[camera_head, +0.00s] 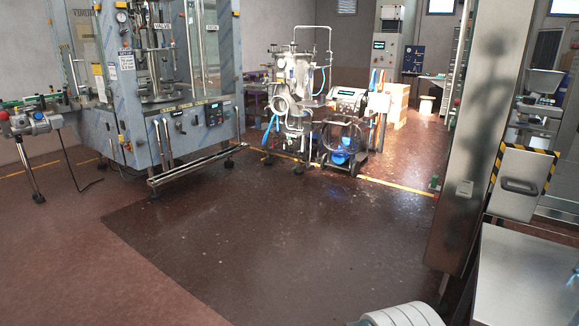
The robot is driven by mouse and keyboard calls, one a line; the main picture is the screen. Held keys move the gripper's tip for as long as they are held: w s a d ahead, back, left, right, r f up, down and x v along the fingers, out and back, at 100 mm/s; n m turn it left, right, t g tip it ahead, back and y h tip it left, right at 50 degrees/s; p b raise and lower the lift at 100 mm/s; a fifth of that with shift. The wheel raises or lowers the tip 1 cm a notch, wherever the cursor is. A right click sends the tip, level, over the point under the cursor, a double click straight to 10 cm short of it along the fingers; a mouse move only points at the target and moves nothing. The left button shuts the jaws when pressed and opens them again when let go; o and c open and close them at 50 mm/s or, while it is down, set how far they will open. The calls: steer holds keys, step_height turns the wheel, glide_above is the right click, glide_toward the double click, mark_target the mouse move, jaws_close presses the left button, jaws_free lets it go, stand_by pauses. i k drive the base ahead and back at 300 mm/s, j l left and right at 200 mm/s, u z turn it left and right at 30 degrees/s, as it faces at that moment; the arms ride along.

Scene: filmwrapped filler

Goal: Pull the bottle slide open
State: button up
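A grey metal panel (521,183) with yellow-and-black striped edges stands at the right. It has a dark recessed handle (519,186) across its middle. It may be the bottle slide, but no label or bottles on it can be made out. Whether it is open or shut cannot be told from this angle. My gripper is not in view, and nothing touches the panel or its handle.
A metal-topped surface (530,280) lies below the panel, beside a tall steel column (478,130). A large blue-grey machine (165,90) stands at left. A wheeled unit (343,135) stands at the back. The dark floor (270,225) between is clear.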

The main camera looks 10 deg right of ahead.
mark_target(522, 176)
steer(key=i+z, duration=0.65)
steer(key=z, duration=0.15)
steer(key=i+j+z, duration=0.2)
steer(key=z, duration=0.2)
steer(key=i+j+z, duration=0.4)
steer(key=k+l, duration=0.05)
steer(key=l, duration=0.05)
